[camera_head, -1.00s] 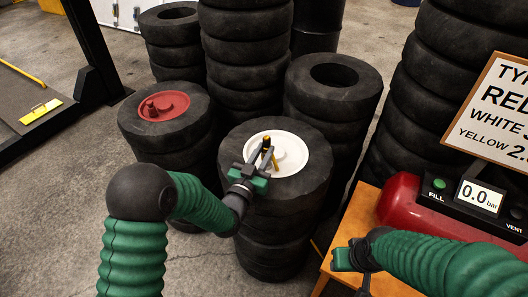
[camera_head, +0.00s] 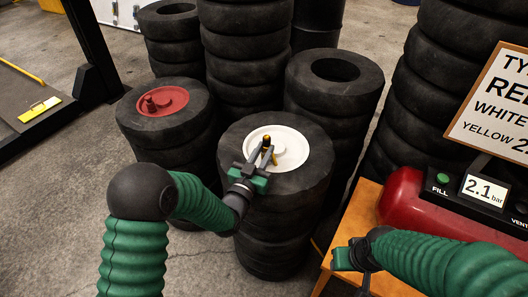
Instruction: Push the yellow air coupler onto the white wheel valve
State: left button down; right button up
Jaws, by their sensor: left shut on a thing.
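The white wheel (camera_head: 295,139) lies flat on top of a tyre stack in the middle of the view. The yellow air coupler (camera_head: 266,143) stands near the middle of the white wheel. My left gripper (camera_head: 262,158) reaches in from the lower left and is shut on the yellow air coupler. The valve under the coupler is hidden, so I cannot tell how far the coupler sits on it. My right gripper (camera_head: 344,259) is at the lower right, by the orange table, away from the wheel. Its fingers do not show clearly.
A red wheel (camera_head: 161,101) lies on a tyre stack to the left. A red tank (camera_head: 400,195) lies on the orange table (camera_head: 366,197). A gauge display (camera_head: 483,192) reads 2.1 bar, between FILL and VENT buttons. Tall tyre stacks stand behind and at right.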

pick_arm(q)
jog(key=shift+f, duration=0.25)
jog(key=c, duration=1.2)
grip_release()
jog(key=p+v, duration=0.3)
jog(key=v, duration=1.3)
jog(key=shift+s+a, duration=0.2)
jog(key=shift+s, duration=0.15)
